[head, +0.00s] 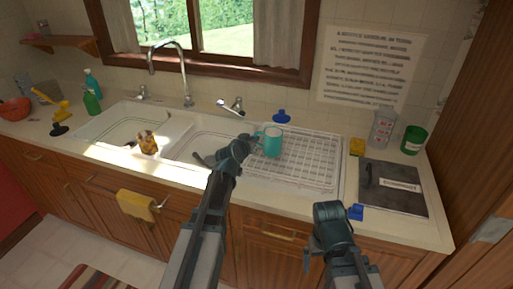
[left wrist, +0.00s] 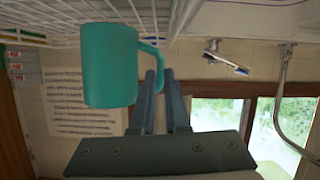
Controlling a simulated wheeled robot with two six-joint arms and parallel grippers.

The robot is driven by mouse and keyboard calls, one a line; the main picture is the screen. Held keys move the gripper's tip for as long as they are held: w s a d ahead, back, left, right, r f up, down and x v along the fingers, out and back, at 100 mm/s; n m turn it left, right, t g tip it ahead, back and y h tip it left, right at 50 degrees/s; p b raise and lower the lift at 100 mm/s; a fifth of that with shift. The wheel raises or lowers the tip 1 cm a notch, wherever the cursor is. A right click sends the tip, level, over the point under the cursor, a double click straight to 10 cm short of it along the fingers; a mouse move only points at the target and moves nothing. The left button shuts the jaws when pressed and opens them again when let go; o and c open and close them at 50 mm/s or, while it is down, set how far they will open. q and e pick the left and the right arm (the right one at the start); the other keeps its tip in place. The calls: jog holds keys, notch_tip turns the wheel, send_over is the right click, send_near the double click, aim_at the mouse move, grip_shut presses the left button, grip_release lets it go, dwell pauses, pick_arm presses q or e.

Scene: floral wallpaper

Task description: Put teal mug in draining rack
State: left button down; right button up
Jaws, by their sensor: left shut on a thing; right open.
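The teal mug (head: 272,140) appears at the left end of the white draining rack (head: 310,172) in the head view. My left gripper (head: 250,139) is shut on the mug's handle. In the left wrist view, which looks upside down, the mug (left wrist: 110,66) fills the middle left, with its handle at the two fingers (left wrist: 163,76). The rack's white wires (left wrist: 90,12) run along the top of that view, close to the mug's base; I cannot tell whether they touch. My right gripper (head: 336,210) is in front of the counter's front edge, away from the mug; its fingers are hard to make out.
A double sink (head: 192,142) with a patterned cup (head: 147,142) lies left of the rack. A dark board (head: 393,187), a yellow sponge (head: 357,146), a grey bottle (head: 382,127) and a green tub (head: 413,139) stand to its right. Most of the rack looks clear.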

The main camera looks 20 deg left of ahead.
pick_arm(q)
jog(key=shift+f, duration=0.3)
notch_tip(320, 180, down, 3)
jog(key=b, duration=0.3)
jog(key=shift+b, duration=0.3)
jog(key=shift+r, duration=0.1)
jog(key=c, duration=1.3)
grip_release()
jog(key=shift+c, duration=0.2)
jog(key=o, duration=0.4)
pick_arm(e)
jog(key=f, duration=0.3)
jog(key=shift+w+d+f, duration=0.1)
jog(key=shift+d+f, duration=0.2)
jog(key=shift+d, duration=0.1)
pick_arm(q)
jog(key=shift+r, duration=0.1)
jog(key=p+v, duration=0.4)
jog(key=v, duration=0.8)
jog(key=shift+p, duration=0.3)
pick_arm(e)
notch_tip(320, 180, up, 4)
jog(key=shift+r, duration=0.2)
